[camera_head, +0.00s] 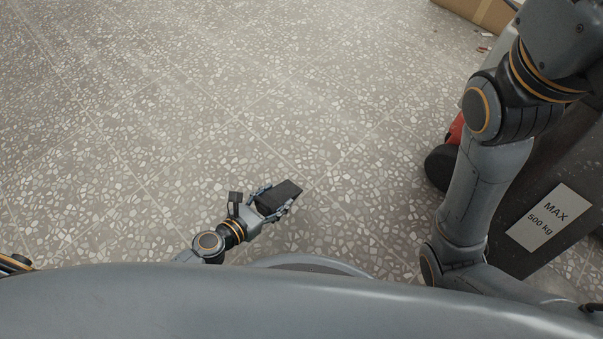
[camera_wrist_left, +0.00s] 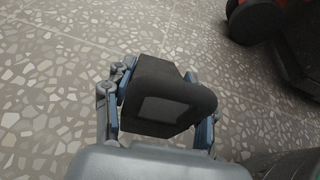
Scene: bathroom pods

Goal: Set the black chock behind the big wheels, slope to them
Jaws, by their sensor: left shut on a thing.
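The black chock (camera_head: 279,196) is held in my left gripper (camera_head: 275,201), low over the speckled floor in the lower middle of the head view. In the left wrist view the chock (camera_wrist_left: 165,97) sits between both fingers (camera_wrist_left: 163,100), its dark block filling the gap. A black wheel (camera_head: 441,168) with a red part (camera_head: 456,129) shows at the right of the head view, partly hidden by my right arm. The wheel also shows at the top right of the left wrist view (camera_wrist_left: 256,22). The chock is apart from it. My right gripper is out of view.
A dark platform with a "MAX 500 kg" label (camera_head: 548,217) stands at the right, beside the wheel. A cardboard box (camera_head: 482,12) lies at the top right with small litter near it. The floor at the middle and left is clear.

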